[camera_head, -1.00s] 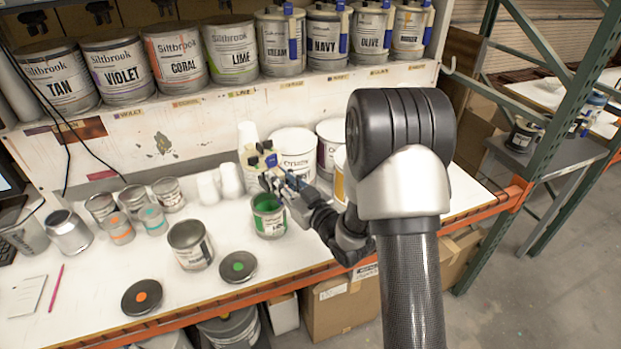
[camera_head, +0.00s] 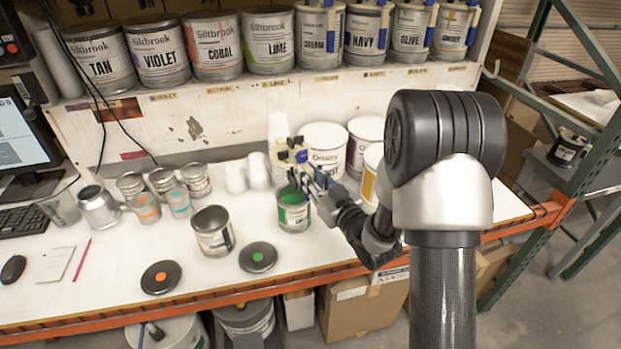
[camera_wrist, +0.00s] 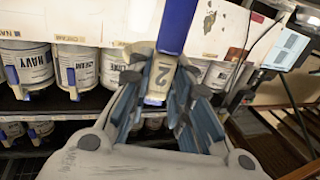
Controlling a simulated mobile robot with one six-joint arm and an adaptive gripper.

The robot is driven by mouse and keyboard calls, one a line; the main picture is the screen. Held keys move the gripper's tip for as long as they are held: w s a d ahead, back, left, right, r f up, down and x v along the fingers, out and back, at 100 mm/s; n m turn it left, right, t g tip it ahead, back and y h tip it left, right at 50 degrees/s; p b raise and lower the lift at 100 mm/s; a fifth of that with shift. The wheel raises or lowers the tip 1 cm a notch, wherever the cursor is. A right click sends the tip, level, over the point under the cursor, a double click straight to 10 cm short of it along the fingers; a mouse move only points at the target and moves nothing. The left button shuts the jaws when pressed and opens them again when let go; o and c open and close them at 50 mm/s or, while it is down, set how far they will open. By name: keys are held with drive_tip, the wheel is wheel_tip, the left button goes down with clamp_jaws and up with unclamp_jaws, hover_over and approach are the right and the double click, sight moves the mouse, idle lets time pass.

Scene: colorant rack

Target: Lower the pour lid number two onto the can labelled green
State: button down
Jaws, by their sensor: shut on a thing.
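The green can (camera_head: 294,215) stands open on the white bench, with green paint showing at its mouth. My gripper (camera_head: 318,182) is just above and right of it, shut on the pour lid number two. In the wrist view the pour lid shows as a blue handle (camera_wrist: 178,25) and a pale tag marked 2 (camera_wrist: 158,82) between my fingers (camera_wrist: 160,88). In the head view a cream part of the lid (camera_head: 291,153) shows above and behind the can's mouth. The lid appears apart from the can; its underside is hidden.
An open grey can (camera_head: 213,232) stands left of the green can. Dark lids with an orange dot (camera_head: 161,277) and a green dot (camera_head: 258,257) lie in front. White tubs (camera_head: 325,150) stand close behind my gripper. Labelled cans (camera_head: 268,42) fill the shelf above.

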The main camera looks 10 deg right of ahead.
wheel_tip(320, 180, down, 13)
drive_tip(key=b, duration=1.3)
drive_tip(key=shift+f, duration=0.15)
drive_tip(key=shift+b, duration=0.5)
drive_tip(key=shift+f, duration=0.6)
idle(0.4)
drive_tip(key=c, duration=1.4)
unclamp_jaws()
drive_tip(key=v, duration=0.7)
drive_tip(key=shift+s, duration=0.25)
drive_tip(key=shift+d, duration=0.1)
